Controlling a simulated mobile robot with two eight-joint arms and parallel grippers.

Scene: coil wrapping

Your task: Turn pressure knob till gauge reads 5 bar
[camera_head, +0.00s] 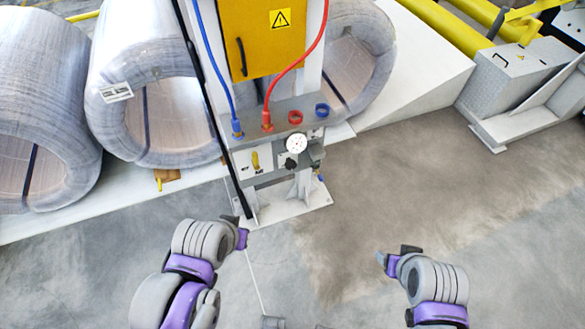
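The pressure gauge (296,144) is a round white dial on the front of the grey control panel. Its needle is too small to read. A dark knob (291,163) sits just below the gauge, slightly left. My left gripper (239,229) is in front of and below the panel, left of the knob, with its fingers apart and nothing between them. My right gripper (395,256) is lower right of the panel, over bare floor, with its fingers apart and empty. Neither gripper touches the panel.
A yellow lever (255,161) is left of the gauge. Blue (211,70) and red (301,62) hoses run down to the panel top. Large wrapped coils (150,70) stand behind at left. A yellow cabinet (262,35) hangs above.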

